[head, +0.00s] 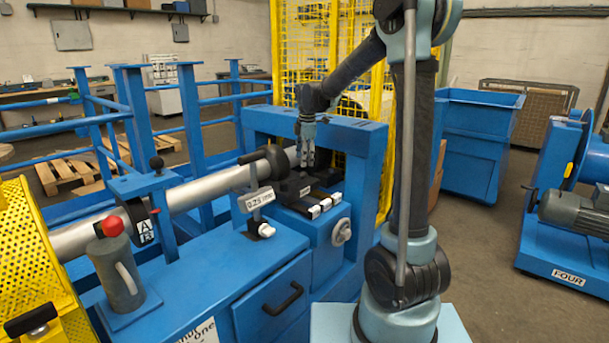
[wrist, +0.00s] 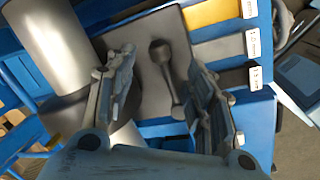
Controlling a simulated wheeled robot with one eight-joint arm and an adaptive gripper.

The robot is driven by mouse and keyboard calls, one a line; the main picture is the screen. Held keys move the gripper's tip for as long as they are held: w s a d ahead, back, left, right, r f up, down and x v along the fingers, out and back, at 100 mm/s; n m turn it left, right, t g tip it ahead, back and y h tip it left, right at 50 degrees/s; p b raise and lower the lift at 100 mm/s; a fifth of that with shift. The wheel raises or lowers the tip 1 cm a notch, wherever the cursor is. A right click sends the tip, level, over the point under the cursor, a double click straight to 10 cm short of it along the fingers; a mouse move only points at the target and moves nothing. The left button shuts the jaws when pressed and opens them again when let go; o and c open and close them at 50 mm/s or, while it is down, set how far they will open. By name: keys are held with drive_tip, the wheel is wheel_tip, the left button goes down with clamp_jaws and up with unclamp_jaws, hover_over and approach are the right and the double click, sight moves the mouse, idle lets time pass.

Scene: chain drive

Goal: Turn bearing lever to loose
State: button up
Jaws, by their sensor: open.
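A dark grey lever with a ball knob (wrist: 160,52) shows in the wrist view, its shaft running down and right to a rounded base. I take it to be the bearing lever. It lies on a dark grey plate (wrist: 135,45). My gripper (wrist: 161,68) is open, with one finger on each side of the lever; the fingers look apart from it. In the head view my gripper (head: 305,164) points down over the dark block inside the blue frame (head: 370,145). The lever cannot be made out there, and its loose or tight marking is not readable.
A large metal shaft (head: 200,190) runs to the left of my gripper. Tagged bars (head: 313,211) lie just in front, with a "0.25 mm" sign (head: 259,199) and a grey knob (head: 341,232) nearby. A yellow mesh fence (head: 300,50) stands behind.

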sight(304, 172)
drive_tip(key=f, duration=0.2)
drive_tip(key=w+f, duration=0.1)
drive_tip(key=f, duration=0.4)
drive_tip(key=shift+w+a+f, duration=0.2)
drive_tip(key=shift+f, duration=0.1)
drive_tip(key=shift+c, duration=0.6)
